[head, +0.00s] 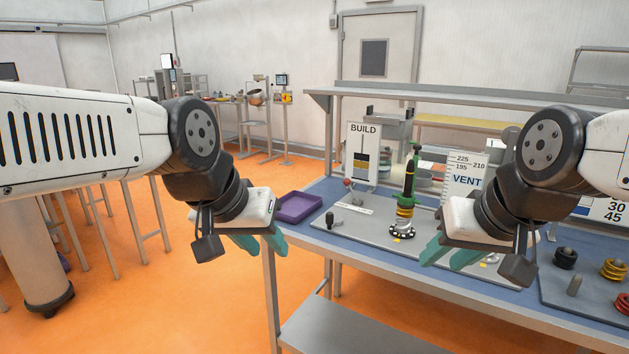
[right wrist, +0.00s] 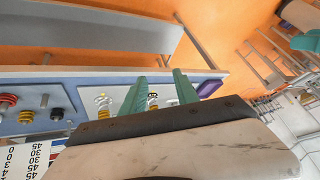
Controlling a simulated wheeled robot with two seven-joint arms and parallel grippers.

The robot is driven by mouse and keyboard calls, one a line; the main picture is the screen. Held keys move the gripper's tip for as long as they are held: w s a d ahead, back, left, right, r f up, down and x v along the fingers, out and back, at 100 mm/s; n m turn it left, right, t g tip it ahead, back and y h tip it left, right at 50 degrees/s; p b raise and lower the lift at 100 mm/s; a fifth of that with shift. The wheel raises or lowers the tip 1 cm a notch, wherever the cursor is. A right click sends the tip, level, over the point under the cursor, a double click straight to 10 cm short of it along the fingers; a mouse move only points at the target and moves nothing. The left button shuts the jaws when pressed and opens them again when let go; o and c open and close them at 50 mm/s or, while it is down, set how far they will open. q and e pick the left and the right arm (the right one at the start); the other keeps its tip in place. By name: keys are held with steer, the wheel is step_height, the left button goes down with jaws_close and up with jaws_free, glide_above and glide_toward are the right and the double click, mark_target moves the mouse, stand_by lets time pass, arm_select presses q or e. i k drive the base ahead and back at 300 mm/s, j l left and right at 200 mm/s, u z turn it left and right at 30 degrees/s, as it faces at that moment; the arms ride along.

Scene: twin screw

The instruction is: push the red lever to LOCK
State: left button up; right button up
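A lever with a small red ball knob (head: 347,183) stands on the left part of the grey board, by the BUILD sign. Its stem is short, and its exact tilt is too small to tell. A white label strip (head: 355,208) lies in front of it; its lettering cannot be read. My left gripper (head: 262,243) is open and empty, left of the table's front corner and well away from the lever. My right gripper (head: 449,256) is open and empty over the table's front edge, right of the lever. Its spread fingers also show in the right wrist view (right wrist: 159,80).
A green and black column with yellow rings (head: 405,198) stands on the grey board (head: 350,228), right of the lever. A black knob (head: 331,220) stands in front. A purple tray (head: 300,206) lies at the table's left end. BUILD (head: 364,140) and VENT (head: 466,175) signs stand behind.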

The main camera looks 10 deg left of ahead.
mark_target(347, 182)
steer(key=i+j+u, duration=0.1)
steer(key=i+u, duration=0.2)
steer(key=i, duration=1)
